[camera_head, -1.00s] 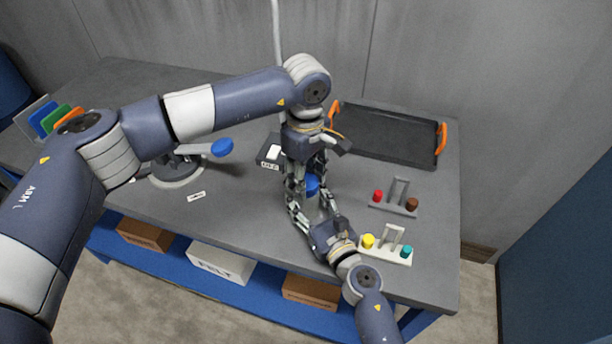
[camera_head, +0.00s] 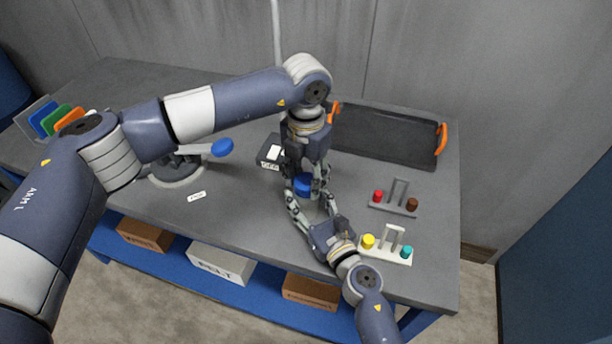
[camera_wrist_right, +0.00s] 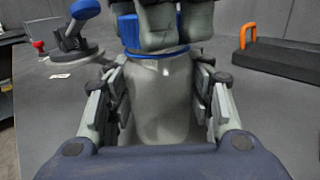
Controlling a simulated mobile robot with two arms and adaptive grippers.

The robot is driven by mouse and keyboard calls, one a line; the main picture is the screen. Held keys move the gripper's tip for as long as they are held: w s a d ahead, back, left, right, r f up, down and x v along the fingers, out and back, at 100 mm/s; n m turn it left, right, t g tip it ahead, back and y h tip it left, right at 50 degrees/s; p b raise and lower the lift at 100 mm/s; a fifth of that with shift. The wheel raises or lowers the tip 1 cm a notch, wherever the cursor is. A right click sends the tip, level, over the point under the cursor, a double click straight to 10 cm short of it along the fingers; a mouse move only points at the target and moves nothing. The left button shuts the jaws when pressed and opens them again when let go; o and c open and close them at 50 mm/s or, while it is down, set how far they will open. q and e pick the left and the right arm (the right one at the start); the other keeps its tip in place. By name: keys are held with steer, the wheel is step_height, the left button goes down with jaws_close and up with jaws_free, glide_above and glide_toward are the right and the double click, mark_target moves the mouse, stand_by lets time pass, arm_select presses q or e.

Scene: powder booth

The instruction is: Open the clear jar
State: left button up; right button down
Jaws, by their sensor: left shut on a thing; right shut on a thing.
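The clear jar (camera_wrist_right: 160,100) stands upright on the table between my right gripper's fingers, looking greyish and see-through in the right wrist view. Its blue lid (camera_head: 303,187) is at the jar's top; it also shows in the right wrist view (camera_wrist_right: 129,32). My left gripper (camera_head: 305,179) points straight down from above and is shut on the blue lid. My right gripper (camera_head: 313,207) comes from the front and is shut on the jar body; its fingers (camera_wrist_right: 158,108) flank the jar. The fingers hide most of the jar in the head view.
A black tray (camera_head: 385,153) with orange handles lies at the back right. Two small racks with red and brown (camera_head: 411,204), and yellow and teal pieces (camera_head: 406,251), stand to the right. A dark labelled box (camera_head: 269,150) is behind the left gripper. A blue-ended lever device (camera_head: 178,172) stands left.

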mark_target(306, 181)
arm_select(q)
steer(key=n, duration=1)
steer(key=shift+r, duration=0.2)
steer(key=shift+r, duration=0.9)
steer(key=shift+r, duration=0.15)
steer(key=shift+r, duration=1.9)
arm_select(e)
steer(key=c, duration=0.7)
jaws_free()
